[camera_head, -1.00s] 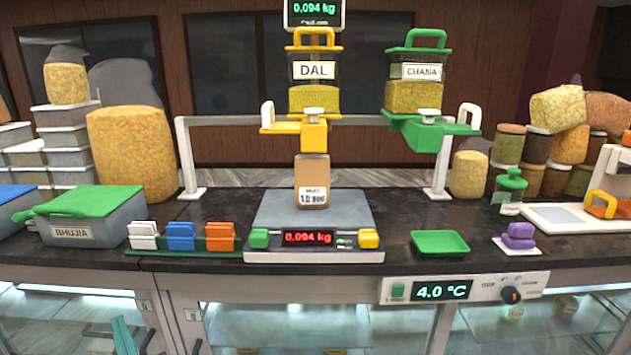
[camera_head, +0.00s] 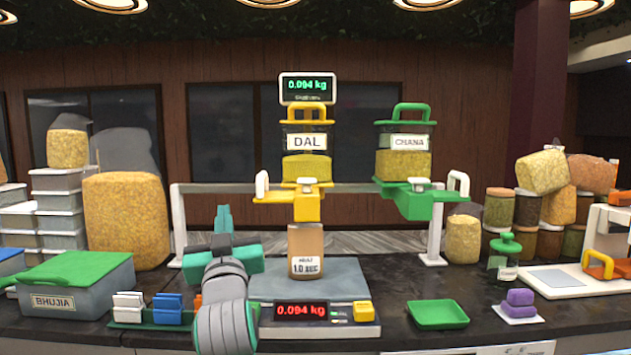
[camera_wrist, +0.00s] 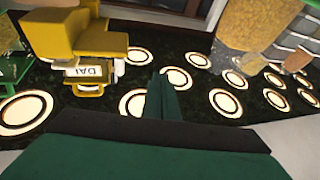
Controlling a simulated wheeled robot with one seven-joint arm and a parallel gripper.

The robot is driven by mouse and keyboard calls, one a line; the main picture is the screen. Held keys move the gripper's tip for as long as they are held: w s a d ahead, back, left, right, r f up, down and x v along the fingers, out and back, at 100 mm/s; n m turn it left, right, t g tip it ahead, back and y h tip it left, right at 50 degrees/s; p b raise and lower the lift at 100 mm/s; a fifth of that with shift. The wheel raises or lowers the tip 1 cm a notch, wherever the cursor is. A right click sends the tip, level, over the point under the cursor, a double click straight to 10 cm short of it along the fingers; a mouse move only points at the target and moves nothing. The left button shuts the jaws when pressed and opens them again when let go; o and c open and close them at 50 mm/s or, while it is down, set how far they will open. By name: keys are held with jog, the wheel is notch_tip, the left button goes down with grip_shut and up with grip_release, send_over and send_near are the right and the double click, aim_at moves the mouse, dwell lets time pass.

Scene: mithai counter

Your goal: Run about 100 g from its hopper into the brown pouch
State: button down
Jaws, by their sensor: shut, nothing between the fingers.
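The brown pouch (camera_head: 306,243) stands upright on the scale plate (camera_head: 345,270), under the yellow spout (camera_head: 307,208) of the DAL hopper (camera_head: 306,165). Its label carries small print that includes "1.0". The scale display (camera_head: 301,311) and the raised display (camera_head: 307,86) both read 0.094 kg. The green CHANA hopper (camera_head: 404,163) hangs to the right. My gripper (camera_head: 223,218) is shut and empty, raised left of the pouch and apart from it. In the wrist view my gripper's fingers (camera_wrist: 165,98) point up, with the yellow DAL dispenser (camera_wrist: 100,40) at upper left.
The BHUJIA box (camera_head: 75,290) with a green lid sits at left. White and blue clips (camera_head: 167,308) stand at the front. A green tray (camera_head: 438,314) and purple blocks (camera_head: 518,302) lie right of the scale. Rail posts (camera_head: 433,235) flank the dispensers.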

jog(key=s+d+r+m+h, duration=0.1)
jog(key=d+r+m+h, duration=0.1)
jog(key=d, duration=0.6)
jog(key=s+d+r+m+h, duration=0.1)
jog(key=d+r+h, duration=0.3)
jog(key=d, duration=0.5)
jog(key=shift+s+d+r+m+t, duration=0.3)
jog(key=shift+r+m, duration=0.2)
jog(key=shift+r, duration=0.1)
notch_tip(320, 180, up, 3)
send_over(307, 186)
jog(key=s, duration=0.3)
jog(key=shift+s+d+f, duration=0.1)
jog(key=shift+d+f, duration=0.15)
jog(key=shift+f, duration=0.7)
jog(key=shift+s+d+f, duration=0.1)
jog(key=shift+d+f, duration=0.1)
jog(key=shift+f, duration=0.75)
